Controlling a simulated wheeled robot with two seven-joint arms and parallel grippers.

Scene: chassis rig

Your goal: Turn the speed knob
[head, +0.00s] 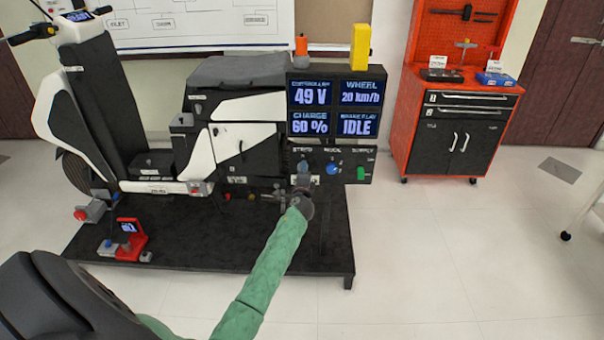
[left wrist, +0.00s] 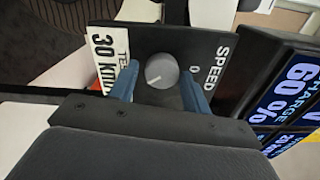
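The speed knob (left wrist: 162,71) is a round grey dial with a light pointer line, on a dark panel marked SPEED, 0 and "30 km". In the left wrist view its pointer line slants to the lower left. My left gripper (left wrist: 160,88) has its two blue fingers on either side of the knob, with a narrow gap showing at each side. In the head view my left gripper (head: 302,172) is at the left part of the control panel (head: 345,153) and hides the knob. My right gripper is in neither view.
A blue knob (head: 331,169) and a green switch (head: 361,174) sit just right of my gripper. The display (head: 336,108) above reads 49 V, 20 km/h, 60 % and IDLE. A scooter (head: 235,110) stands left on a black platform (head: 190,262). A red tool cabinet (head: 455,130) stands right.

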